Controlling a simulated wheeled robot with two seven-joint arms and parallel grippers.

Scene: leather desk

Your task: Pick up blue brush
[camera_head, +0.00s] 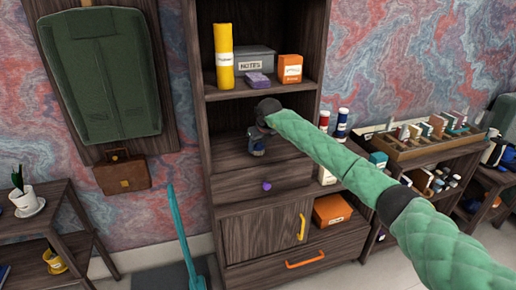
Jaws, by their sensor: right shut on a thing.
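My right arm, in a green quilted sleeve, reaches from the lower right to the dark wooden cabinet. My right gripper (258,148) is in front of the cabinet's middle part, below the open shelf. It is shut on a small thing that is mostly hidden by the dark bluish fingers. I cannot tell whether this thing is the blue brush. A long teal tool (180,230) stands at the cabinet's lower left, apart from the gripper. My left gripper is not in view.
The cabinet shelf (225,94) above holds a yellow roll (223,55), a grey NOTES box (252,62), a purple block (258,80) and an orange box (289,68). A purple knob (267,186) is below the gripper. Bottles (342,122) stand to the right.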

